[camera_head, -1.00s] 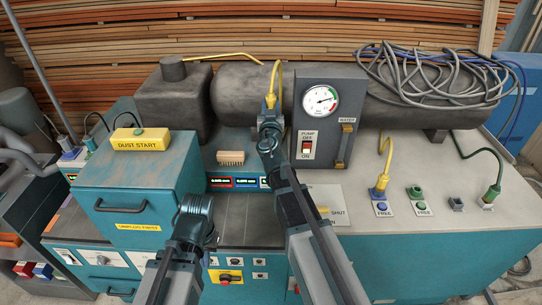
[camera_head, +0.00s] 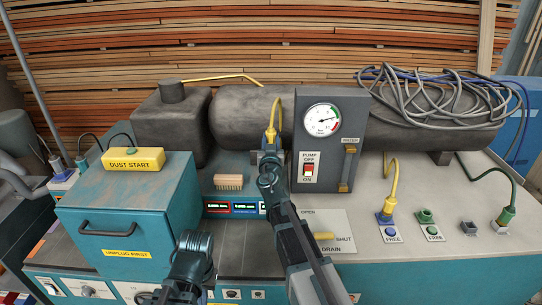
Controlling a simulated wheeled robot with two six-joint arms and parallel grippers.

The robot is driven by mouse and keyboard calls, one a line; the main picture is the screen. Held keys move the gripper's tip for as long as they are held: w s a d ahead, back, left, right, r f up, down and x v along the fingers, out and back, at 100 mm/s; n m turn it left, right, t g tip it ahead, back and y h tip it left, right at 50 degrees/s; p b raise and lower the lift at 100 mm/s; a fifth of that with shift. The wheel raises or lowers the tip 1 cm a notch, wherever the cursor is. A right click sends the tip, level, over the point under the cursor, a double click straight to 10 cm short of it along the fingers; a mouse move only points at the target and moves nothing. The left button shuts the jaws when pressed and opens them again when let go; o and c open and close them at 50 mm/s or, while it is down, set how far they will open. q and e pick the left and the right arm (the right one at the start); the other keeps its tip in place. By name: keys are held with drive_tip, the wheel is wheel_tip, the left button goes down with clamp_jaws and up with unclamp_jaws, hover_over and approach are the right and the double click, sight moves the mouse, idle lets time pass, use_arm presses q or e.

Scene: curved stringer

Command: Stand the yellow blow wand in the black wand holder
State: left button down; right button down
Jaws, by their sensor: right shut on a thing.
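My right gripper (camera_head: 268,160) is shut on a yellow piece with a hooked top, which looks like the yellow blow wand (camera_head: 272,128). It is held upright, hook up, in front of the dark tank and left of the gauge panel. Its lower end is hidden by the gripper. A small dark square socket (camera_head: 468,228) on the bench top at the right looks like the black wand holder; it appears empty and is well apart from the wand. My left gripper (camera_head: 193,243) is low in front of the bench; its jaws are too unclear to read.
The gauge panel (camera_head: 358,105) stands just right of my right gripper. A similar yellow hooked plug (camera_head: 388,212) stands in a blue fitting, with green fittings (camera_head: 428,220) beside it. A brush (camera_head: 228,182) and a teal cabinet (camera_head: 125,205) are at the left.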

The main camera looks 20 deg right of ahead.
drive_tip(key=shift+f+b, duration=1.9)
drive_tip(key=shift+b, duration=0.05)
drive_tip(key=shift+r, duration=0.15)
drive_tip(key=c, duration=0.5)
unclamp_jaws()
drive_tip(key=shift+r, duration=0.1)
drive_tip(key=v, duration=1.2)
drive_tip(key=shift+b, duration=0.4)
